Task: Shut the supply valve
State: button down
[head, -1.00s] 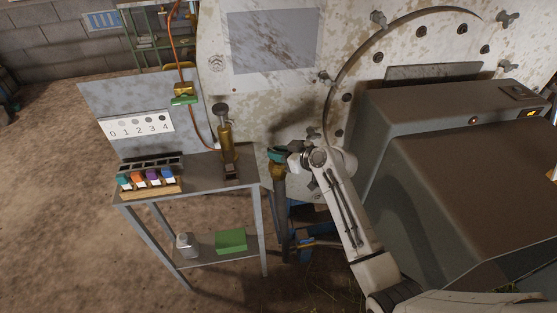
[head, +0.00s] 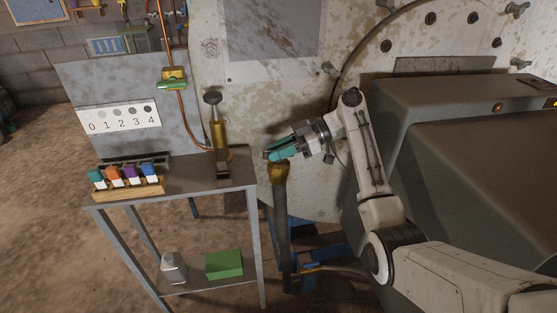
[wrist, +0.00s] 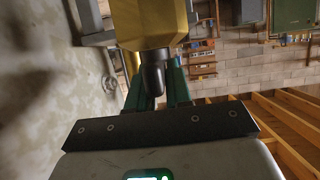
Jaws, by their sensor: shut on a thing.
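A brass valve (head: 277,172) sits on top of an upright grey pipe to the right of the metal bench. I take it as the supply valve. My gripper (head: 274,153), with teal fingers, is at the top of this valve. In the wrist view the yellow valve body (wrist: 152,22) fills the top, with a dark rounded handle part (wrist: 153,78) below it. The teal fingers (wrist: 157,88) are shut on that dark part, one on each side. The rest of the handle is hidden, so I cannot tell its full angle.
The bench (head: 200,176) holds a brass cylinder fitting (head: 219,135) and a rack of coloured vials (head: 128,178). A copper line with a green-handled valve (head: 172,80) runs above. A large grey cabinet (head: 470,170) stands right. The pale tank wall (head: 240,110) is close behind.

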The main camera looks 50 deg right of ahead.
jog(key=shift+f+n+g+b, duration=0.1)
jog(key=shift+n+g+b, duration=0.35)
jog(key=shift+n+g, duration=0.05)
jog(key=c, duration=1.1)
grip_release()
